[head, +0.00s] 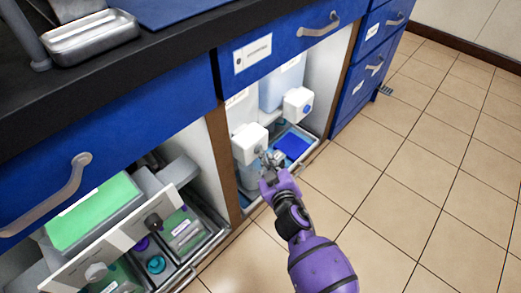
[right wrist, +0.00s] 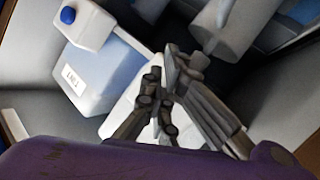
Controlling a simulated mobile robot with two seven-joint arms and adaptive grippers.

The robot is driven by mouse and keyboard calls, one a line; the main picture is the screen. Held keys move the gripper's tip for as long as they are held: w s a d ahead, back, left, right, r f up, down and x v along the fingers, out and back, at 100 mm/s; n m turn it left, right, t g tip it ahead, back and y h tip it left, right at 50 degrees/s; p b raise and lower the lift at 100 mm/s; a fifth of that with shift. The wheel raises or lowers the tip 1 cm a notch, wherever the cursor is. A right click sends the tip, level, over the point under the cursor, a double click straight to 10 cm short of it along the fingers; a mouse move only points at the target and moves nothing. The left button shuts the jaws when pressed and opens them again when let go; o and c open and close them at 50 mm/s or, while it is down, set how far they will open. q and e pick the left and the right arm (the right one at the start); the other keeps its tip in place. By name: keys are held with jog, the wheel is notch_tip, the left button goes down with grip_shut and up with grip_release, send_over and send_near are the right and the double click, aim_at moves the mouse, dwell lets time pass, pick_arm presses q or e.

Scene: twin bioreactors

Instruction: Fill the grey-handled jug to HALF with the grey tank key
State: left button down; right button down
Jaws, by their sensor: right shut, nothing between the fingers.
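Two pale tanks stand side by side in the open cabinet in the head view. The nearer tank has a white tap block (head: 249,143) with a small grey key (head: 257,149) on its front. The farther tap block (head: 298,104) has a blue key (head: 307,109); the blue key also shows in the right wrist view (right wrist: 68,15). My right gripper (head: 268,160) is shut and empty, close to the grey key; I cannot tell whether they touch. I cannot make out the grey-handled jug clearly; the area below the nearer tap is partly hidden. My left gripper is out of view.
A blue pad (head: 292,145) lies in a tray on the cabinet floor. At the left, a pulled-out drawer unit (head: 140,235) holds bottles and a green panel. A metal tray (head: 92,36) stands on the black counter. The tiled floor at the right is clear.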

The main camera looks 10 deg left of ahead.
jog(key=shift+s+d+p, duration=0.35)
jog(key=shift+s+d, duration=0.2)
jog(key=shift+d, duration=0.2)
jog(key=s+d+p, duration=0.1)
jog(key=d, duration=0.1)
jog(key=s+d, duration=0.2)
jog(key=shift+p, duration=0.4)
dwell(0.5)
